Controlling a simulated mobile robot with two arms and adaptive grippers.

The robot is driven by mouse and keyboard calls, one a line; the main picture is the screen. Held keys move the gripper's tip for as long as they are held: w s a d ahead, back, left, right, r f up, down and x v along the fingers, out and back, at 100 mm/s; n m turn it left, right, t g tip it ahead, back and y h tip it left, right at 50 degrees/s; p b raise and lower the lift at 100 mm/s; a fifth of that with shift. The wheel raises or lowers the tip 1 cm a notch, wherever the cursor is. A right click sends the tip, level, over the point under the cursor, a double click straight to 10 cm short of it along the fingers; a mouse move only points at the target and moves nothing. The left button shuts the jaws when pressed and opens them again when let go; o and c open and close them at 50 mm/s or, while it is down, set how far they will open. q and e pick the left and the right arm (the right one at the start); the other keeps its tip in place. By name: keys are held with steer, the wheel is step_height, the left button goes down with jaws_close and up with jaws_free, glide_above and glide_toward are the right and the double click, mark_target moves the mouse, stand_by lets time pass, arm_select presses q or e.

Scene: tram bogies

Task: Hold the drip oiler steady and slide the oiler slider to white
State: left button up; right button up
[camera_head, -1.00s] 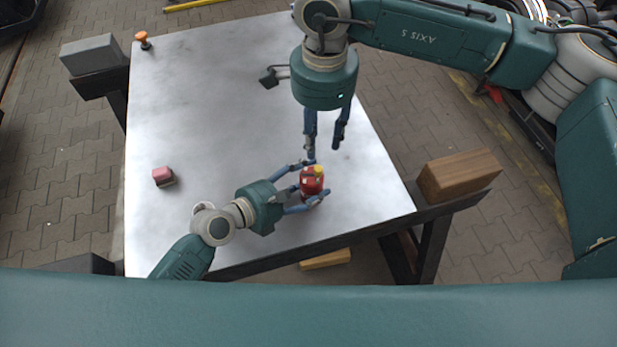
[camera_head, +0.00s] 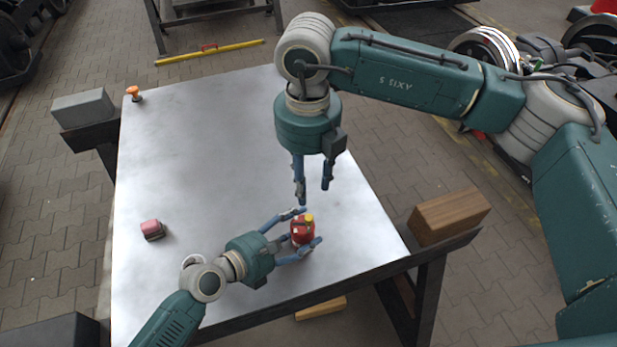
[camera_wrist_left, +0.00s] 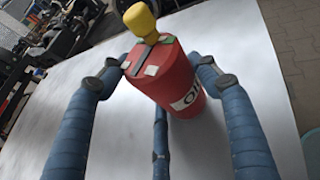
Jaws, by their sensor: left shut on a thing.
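The drip oiler (camera_head: 302,232) is a red can with a yellow knob on top, standing on the metal table (camera_head: 190,150) near its front right edge. My left gripper (camera_head: 306,227) is shut on it, its blue fingers around the can's sides. In the left wrist view the can (camera_wrist_left: 172,80) sits between the fingers, with a dark slot and pale patches on its top and a partly hidden "Oil" label. The slot appears to be the oiler slider (camera_wrist_left: 145,55); its position is unclear. My right gripper (camera_head: 314,198) hangs just above and behind the oiler, fingers apart and empty.
A pink-and-dark block (camera_head: 152,230) lies at the table's left. An orange knob-like item (camera_head: 133,93) stands at the far left corner. A wooden block (camera_head: 448,216) and a grey block (camera_head: 83,108) flank the table. The middle of the tabletop is clear.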

mark_target(309, 217)
step_height(309, 217, down, 12)
steer(key=m, duration=0.4)
steer(key=shift+r+m, duration=0.1)
steer(key=shift+m, duration=0.2)
jaws_close()
